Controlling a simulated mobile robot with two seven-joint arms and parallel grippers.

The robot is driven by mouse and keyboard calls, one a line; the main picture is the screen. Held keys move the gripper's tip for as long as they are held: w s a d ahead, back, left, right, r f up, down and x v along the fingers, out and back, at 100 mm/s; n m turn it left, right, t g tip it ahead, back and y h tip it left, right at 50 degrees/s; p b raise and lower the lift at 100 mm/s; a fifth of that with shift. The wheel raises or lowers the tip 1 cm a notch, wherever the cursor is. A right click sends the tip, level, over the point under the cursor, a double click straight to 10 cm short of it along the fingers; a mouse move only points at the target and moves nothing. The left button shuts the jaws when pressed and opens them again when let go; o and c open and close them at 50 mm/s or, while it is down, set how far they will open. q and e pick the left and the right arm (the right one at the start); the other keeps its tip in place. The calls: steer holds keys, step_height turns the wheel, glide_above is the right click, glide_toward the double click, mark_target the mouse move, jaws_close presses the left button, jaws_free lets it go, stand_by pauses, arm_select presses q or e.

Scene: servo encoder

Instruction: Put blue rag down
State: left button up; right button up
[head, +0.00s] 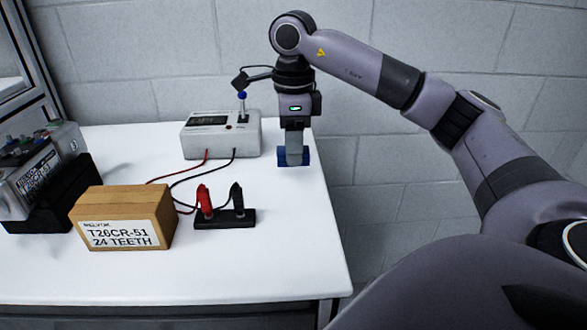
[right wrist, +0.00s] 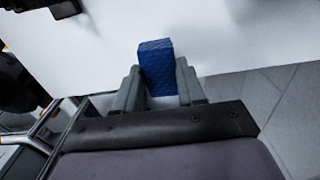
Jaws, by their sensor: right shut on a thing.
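The blue rag (head: 293,158) is a small folded dark-blue block at the right edge of the white table (head: 270,270). My right gripper (head: 294,150) points straight down and is shut on the rag. In the right wrist view the rag (right wrist: 158,66) sits between the two grey fingers of the gripper (right wrist: 157,90), with its textured end sticking out past them. The rag is at or just above the tabletop; I cannot tell whether it touches. My left gripper is not in view.
A white meter box (head: 221,135) with a blue-tipped lever stands left of the rag. Red and black wires run to clips on a black block (head: 225,218). A cardboard box (head: 124,219) and a grey device (head: 40,175) stand further left. The front right tabletop is clear.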

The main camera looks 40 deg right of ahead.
steer(key=shift+f, duration=2.15)
steer(key=shift+f, duration=0.1)
steer(key=o, duration=0.9)
steer(key=shift+o, duration=0.2)
steer(key=shift+r, duration=0.2)
step_height(320, 180, up, 11)
steer(key=p, duration=0.2)
steer(key=shift+f+p, duration=0.15)
steer(key=shift+p, duration=0.15)
steer(key=shift+r, duration=0.6)
